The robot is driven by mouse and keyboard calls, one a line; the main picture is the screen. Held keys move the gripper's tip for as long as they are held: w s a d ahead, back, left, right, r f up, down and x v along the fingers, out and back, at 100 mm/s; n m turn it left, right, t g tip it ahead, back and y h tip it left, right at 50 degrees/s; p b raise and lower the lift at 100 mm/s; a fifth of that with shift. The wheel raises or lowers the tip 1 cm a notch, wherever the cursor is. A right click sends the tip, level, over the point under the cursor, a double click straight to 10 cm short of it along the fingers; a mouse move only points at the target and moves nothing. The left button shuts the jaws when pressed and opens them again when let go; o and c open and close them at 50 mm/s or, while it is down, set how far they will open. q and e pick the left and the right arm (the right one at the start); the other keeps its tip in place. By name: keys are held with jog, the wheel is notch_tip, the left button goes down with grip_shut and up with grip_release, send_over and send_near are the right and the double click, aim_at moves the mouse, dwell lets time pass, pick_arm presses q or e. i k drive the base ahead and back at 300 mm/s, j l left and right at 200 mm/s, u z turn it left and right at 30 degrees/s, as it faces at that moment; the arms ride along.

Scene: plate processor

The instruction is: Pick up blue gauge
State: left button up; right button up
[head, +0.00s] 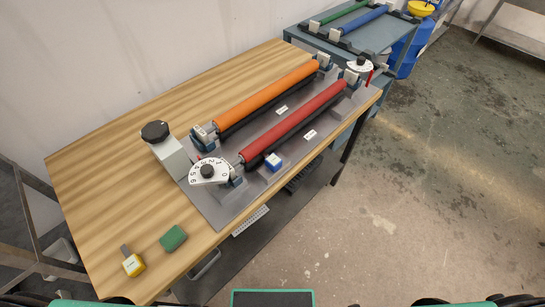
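The blue gauge appears to be a small blue block with a pale top (273,161). It sits on the grey metal plate of the roller machine (228,209), in front of the near end of the red roller (300,118). Nothing is touching it from above. Neither of my grippers can be seen in the head view. Only green and black parts of my own body show along the bottom edge.
The machine stands on a wooden table (100,185), with an orange roller (265,95), a white numbered dial (208,173) and a black-knobbed box (168,150). A green block (173,238) and a yellow-white tool (133,263) lie near the front. Open floor is right.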

aim_at(274, 162)
jog(key=k+l+u, duration=0.15)
jog(key=l, duration=0.3)
jog(key=k+l+u, duration=0.1)
jog(key=k+l, duration=0.15)
jog(key=l, duration=0.15)
jog(key=k+l+u, duration=0.15)
jog(key=l, duration=0.3)
